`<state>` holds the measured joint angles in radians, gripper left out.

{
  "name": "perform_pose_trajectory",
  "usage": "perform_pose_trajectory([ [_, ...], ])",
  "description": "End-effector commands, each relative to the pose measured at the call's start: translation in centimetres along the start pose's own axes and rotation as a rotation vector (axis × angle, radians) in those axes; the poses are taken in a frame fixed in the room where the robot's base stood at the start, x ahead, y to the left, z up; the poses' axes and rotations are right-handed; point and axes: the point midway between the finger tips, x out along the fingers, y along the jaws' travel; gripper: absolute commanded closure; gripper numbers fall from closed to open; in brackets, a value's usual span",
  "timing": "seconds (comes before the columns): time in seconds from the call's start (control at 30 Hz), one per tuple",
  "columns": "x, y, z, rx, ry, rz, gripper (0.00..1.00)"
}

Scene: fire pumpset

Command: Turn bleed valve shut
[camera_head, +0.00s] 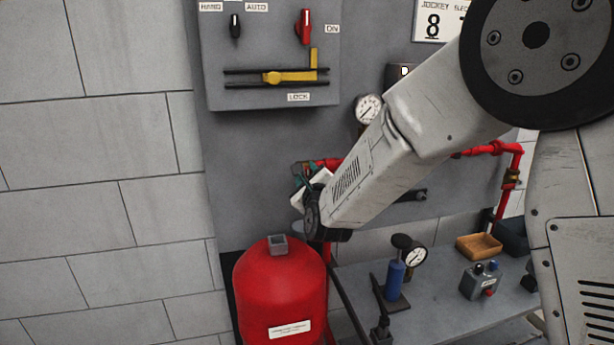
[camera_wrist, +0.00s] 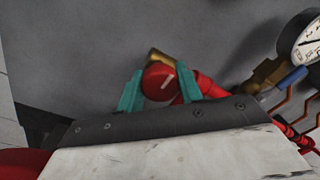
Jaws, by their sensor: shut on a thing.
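The bleed valve shows in the wrist view as a round red knob (camera_wrist: 160,84) with a short white mark, in front of a brass body (camera_wrist: 158,55). The two teal fingers of my gripper (camera_wrist: 160,72) stand on either side of the knob and are shut on it. The white mark is tilted. In the head view my gripper (camera_head: 301,174) is at the left end of the red pipe (camera_head: 328,162), above the red tank. There the knob is mostly hidden by my wrist and fingers.
The red tank (camera_head: 281,290) stands just below my gripper. A pressure gauge (camera_head: 368,109) is above the pipe. The control panel (camera_head: 270,55) with its yellow lever hangs above. A bench (camera_head: 445,318) with a blue cylinder (camera_head: 395,280) and small boxes is at lower right.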

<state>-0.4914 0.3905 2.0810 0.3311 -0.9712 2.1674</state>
Motion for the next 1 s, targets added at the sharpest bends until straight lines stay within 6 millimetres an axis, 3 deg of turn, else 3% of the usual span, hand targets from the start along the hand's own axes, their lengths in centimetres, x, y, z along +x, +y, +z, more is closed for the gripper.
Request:
perform_pose_trajectory([
  [0.33,0.0,0.0,0.0,0.004,0.001,0.0,0.87],
  [0.37,0.0,0.0,0.0,0.004,0.001,0.0,0.61],
  [0.43,0.0,0.0,0.0,0.003,0.001,0.0,0.43],
  [0.77,-0.3,0.0,0.0,0.002,0.0,0.0,0.43],
  [1.0,-3.8,0.1,0.1,0.002,-0.001,0.002,0.43],
])
